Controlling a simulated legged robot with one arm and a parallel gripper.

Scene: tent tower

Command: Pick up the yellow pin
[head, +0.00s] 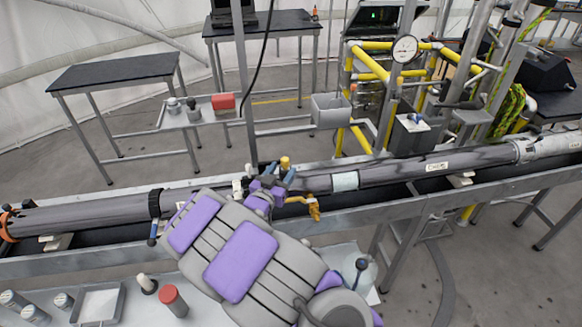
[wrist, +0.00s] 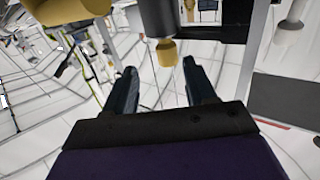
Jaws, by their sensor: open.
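The yellow pin (head: 285,162) shows in the head view as a small yellow knob on the long grey pipe assembly, just beyond my gripper (head: 279,173). In the wrist view a yellow knob (wrist: 167,52), which looks like the pin, appears beyond the fingertips and between them. A dark grey cylinder (wrist: 157,18) adjoins it. My gripper (wrist: 160,67) is open, with two dark fingers spread and nothing between them. The knob looks apart from both fingers. My arm hides part of the pipe in the head view.
The long grey pipe (head: 90,212) lies along a metal trough. An orange-yellow handle (head: 314,209) hangs right of my gripper. A large yellow-brown part (wrist: 75,10) fills the wrist view's upper left. A yellow pipe frame with a gauge (head: 404,49) stands behind.

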